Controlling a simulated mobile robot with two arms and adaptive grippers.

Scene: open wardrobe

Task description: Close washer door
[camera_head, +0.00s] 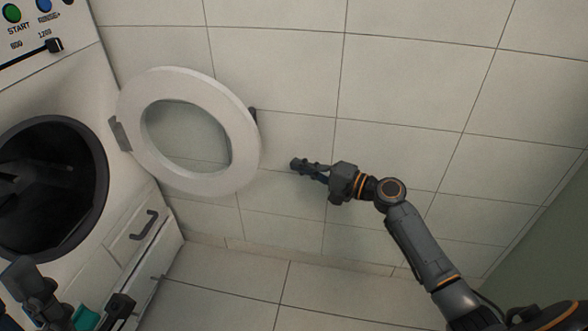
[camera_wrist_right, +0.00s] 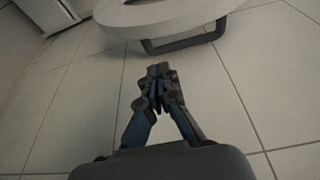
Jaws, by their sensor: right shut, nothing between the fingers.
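The white washer (camera_head: 108,95) stands at the left in the head view, with its dark round opening (camera_head: 50,185) uncovered. Its round white door (camera_head: 240,130) stands wide open to the right of the opening, on a hinge (camera_head: 120,134). The door's dark handle (camera_head: 253,115) is at its right edge; it also shows in the right wrist view (camera_wrist_right: 185,44), ahead of the fingers. My right gripper (camera_head: 296,165) is shut and empty, to the right of the door and apart from it. My left gripper (camera_head: 75,305) is at the bottom left, partly cut off; its fingers are unclear.
A tiled wall (camera_head: 400,75) is behind the door and my right arm. A drawer with a dark handle (camera_head: 144,225) is below the washer opening. A teal thing (camera_head: 87,317) shows near my left gripper. The tiled floor (camera_head: 240,285) in the middle is clear.

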